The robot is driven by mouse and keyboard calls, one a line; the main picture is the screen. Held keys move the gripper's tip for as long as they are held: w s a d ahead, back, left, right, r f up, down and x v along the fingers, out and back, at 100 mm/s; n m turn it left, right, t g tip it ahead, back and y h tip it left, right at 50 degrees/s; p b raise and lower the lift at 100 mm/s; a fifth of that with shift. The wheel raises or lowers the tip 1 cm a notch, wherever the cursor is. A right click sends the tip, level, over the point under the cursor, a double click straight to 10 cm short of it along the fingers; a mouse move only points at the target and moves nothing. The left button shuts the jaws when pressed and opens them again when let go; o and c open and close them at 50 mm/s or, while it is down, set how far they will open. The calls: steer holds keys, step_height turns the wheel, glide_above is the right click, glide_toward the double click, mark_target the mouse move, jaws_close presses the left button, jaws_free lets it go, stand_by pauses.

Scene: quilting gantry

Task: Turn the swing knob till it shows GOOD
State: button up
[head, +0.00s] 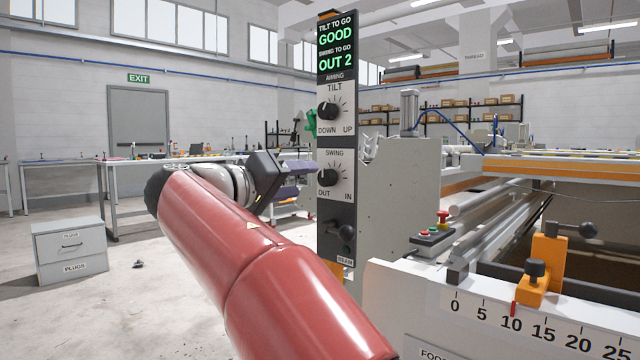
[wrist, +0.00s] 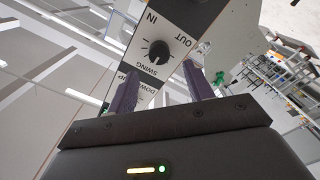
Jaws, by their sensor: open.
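The swing knob (head: 328,177) is a black round knob on the white SWING panel of an upright post, with OUT at lower left and IN at lower right. The display (head: 336,50) above reads TILT TO GO GOOD and SWING TO GO OUT 2 in green. My gripper (head: 309,180) is open just left of the swing knob. In the wrist view the swing knob (wrist: 159,51) shows upside down, centred between and slightly beyond the two purple fingertips (wrist: 159,68). Whether a finger touches it I cannot tell.
The tilt knob (head: 328,110) sits directly above the swing knob. A black BEAM lever (head: 346,233) sticks out below it. The floor to the left is mostly open.

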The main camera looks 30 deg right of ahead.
mark_target(322, 178)
steer(key=x, duration=0.6)
steer(key=shift+d, duration=0.3)
steer(key=c, duration=1)
